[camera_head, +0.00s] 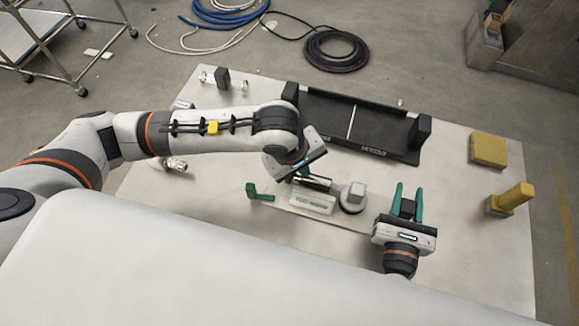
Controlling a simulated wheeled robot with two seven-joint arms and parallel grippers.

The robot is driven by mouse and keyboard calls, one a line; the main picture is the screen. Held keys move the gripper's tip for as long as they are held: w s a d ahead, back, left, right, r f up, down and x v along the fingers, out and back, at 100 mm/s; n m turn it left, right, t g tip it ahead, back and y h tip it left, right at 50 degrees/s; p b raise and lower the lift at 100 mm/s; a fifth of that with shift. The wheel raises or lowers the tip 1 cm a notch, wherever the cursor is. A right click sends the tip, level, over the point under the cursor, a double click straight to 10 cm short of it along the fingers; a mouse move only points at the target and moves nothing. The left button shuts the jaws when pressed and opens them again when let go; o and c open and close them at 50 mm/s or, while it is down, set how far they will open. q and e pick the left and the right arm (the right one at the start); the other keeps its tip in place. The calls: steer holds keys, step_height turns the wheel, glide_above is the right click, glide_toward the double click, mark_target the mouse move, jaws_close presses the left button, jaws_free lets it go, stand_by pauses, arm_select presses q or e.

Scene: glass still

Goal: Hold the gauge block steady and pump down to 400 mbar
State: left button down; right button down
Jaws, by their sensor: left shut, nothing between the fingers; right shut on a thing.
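A pale flat block with a dark marked face (312,203) lies on the light board at the middle of the table. A grey round-based piece with a square top (354,198) stands just right of it. I cannot tell for sure which piece is the gauge block. My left gripper (308,182) is over the far edge of the pale block, shut and empty; its tips are partly hidden by the wrist. My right gripper (408,190), with teal fingers, is right of the grey piece. It is shut on a dark block (407,208), seen between its fingers.
A green bracket (262,194) stands left of the pale block. A long black tray (355,122) lies behind. A yellow pad (488,149) and a yellow upright piece (511,198) are at the right. Clear glass parts (174,164) lie at the left. The table's (455,240) front right is bare.

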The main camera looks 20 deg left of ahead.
arm_select(q)
steer(key=shift+a, duration=3.15)
steer(key=shift+d, duration=0.15)
step_height(320, 180, up, 7)
steer(key=d, duration=0.1)
stand_by(3.4)
